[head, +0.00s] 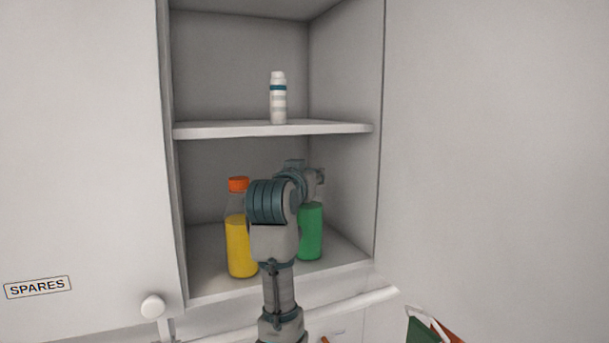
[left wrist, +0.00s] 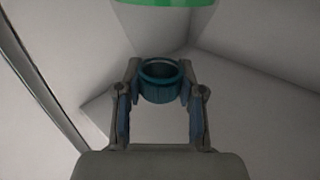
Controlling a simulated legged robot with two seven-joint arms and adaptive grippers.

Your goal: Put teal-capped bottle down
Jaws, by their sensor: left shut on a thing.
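The bottle with green liquid (head: 311,232) is upright in the lower compartment of the cabinet, at the right. Its base appears at or just above the compartment floor; I cannot tell if it touches. My left gripper (head: 318,176) is at the bottle's top and hides the cap in the head view. In the left wrist view the teal cap (left wrist: 160,88) sits between the fingers of my left gripper (left wrist: 160,100), which is shut on it. The green liquid (left wrist: 165,2) shows at the top edge there. My right gripper is not in view.
An orange-capped bottle of yellow liquid (head: 241,247) stands to the left of my arm on the same floor (head: 208,272). A white bottle with a teal band (head: 278,104) stands on the shelf above (head: 220,131). A door labelled SPARES (head: 80,150) is at left.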

